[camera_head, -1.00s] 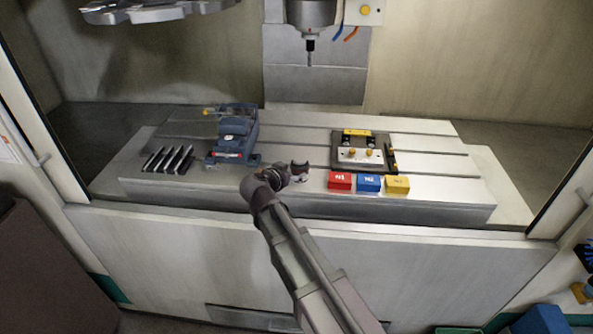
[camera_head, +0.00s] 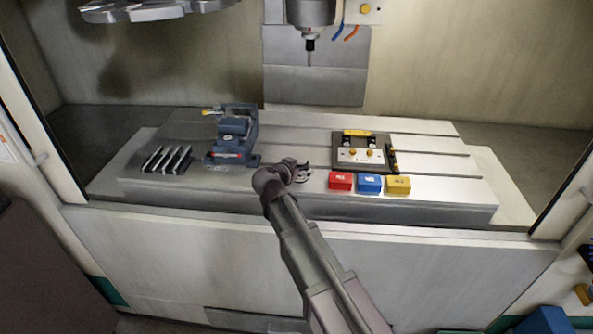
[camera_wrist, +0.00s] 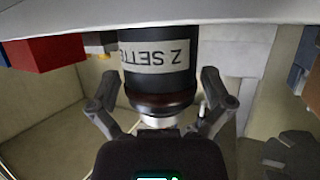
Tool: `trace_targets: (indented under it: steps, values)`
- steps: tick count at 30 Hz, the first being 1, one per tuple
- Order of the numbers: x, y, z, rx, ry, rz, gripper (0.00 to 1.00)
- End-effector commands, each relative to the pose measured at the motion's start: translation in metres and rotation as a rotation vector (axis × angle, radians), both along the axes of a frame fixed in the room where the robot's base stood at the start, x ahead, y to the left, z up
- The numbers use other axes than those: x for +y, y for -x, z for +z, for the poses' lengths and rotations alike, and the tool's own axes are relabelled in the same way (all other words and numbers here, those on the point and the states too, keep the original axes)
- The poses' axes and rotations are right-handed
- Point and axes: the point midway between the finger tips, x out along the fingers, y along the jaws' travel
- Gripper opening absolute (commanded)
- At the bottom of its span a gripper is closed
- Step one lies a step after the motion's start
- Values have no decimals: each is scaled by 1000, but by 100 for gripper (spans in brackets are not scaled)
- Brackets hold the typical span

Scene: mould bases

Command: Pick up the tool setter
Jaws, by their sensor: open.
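The tool setter (camera_wrist: 160,55) is a black cylinder with a pale label reading "Z SETTE", partly cut off, and a dark reddish ring with a silvery end. In the wrist view it is close up, between the two spread fingers of my gripper (camera_wrist: 157,78). In the head view my gripper (camera_head: 302,171) is at the front edge of the machine table, between the vise and the coloured blocks. There I cannot make out the tool setter apart from the gripper.
The machine table (camera_head: 290,146) carries a blue vise (camera_head: 234,140) and dark plates (camera_head: 167,159) to the left. To the right are red (camera_head: 340,181), blue (camera_head: 369,183) and yellow (camera_head: 398,184) blocks, with a fixture plate (camera_head: 361,155) behind. The spindle (camera_head: 310,15) hangs above.

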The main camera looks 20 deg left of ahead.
Motion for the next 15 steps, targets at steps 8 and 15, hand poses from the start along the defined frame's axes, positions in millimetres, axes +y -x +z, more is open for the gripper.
trace_targets:
  steps: [8, 15]
  values:
    - [0, 0, 0, 0, 0, 0, 55]
    - [0, 0, 0, -1, 1, 0, 20]
